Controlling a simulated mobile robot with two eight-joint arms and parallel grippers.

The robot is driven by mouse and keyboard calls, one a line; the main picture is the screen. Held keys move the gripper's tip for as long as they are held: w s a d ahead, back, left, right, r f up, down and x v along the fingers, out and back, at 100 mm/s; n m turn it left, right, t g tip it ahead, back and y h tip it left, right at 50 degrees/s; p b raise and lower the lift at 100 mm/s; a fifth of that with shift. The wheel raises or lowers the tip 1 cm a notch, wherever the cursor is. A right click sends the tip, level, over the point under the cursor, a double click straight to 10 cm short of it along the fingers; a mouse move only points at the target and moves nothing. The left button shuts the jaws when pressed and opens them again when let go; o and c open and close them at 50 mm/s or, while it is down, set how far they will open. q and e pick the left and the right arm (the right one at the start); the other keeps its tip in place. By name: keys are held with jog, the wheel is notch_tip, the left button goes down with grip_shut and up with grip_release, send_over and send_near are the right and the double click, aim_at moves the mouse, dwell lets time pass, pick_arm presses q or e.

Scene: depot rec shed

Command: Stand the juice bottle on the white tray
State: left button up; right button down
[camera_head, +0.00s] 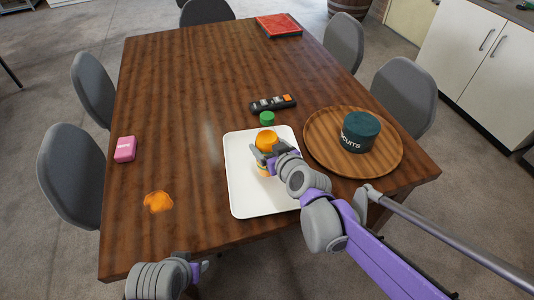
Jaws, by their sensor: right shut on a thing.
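The juice bottle (266,141) has a green cap and orange contents. It looks upright over the white tray (241,195). My right gripper (263,157) is shut on the bottle's body from the right side and hides part of it. The bottle's lower end shows against the tray's surface. I cannot tell whether it touches the tray or hangs just above it.
A round wooden tray (320,145) with a dark green biscuit tin (360,132) is right of the white tray. A black remote-like object (273,103) lies behind. A pink box (125,149) and an orange spill (158,202) are at left.

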aim_at(267, 153)
jog(key=shift+f+b, duration=0.35)
jog(key=shift+f, duration=1.2)
jog(key=shift+f, duration=0.1)
grip_release()
jog(key=shift+f, duration=0.1)
jog(key=shift+r, duration=0.3)
jog(key=p+v, duration=0.2)
jog(key=v, duration=1)
jog(key=shift+f+p, duration=0.15)
jog(key=shift+p, duration=0.15)
jog(key=s+d+f+m+g+h, duration=0.2)
jog(key=s+d+f, duration=0.3)
jog(key=s, duration=0.4)
jog(key=s+d+f+m+g+h, duration=0.2)
jog(key=s+d+f+g, duration=0.3)
jog(key=s+d, duration=0.3)
jog(key=shift+s+f+m+h, duration=0.4)
jog(key=shift+s+h, duration=0.3)
jog(key=shift+s, duration=0.15)
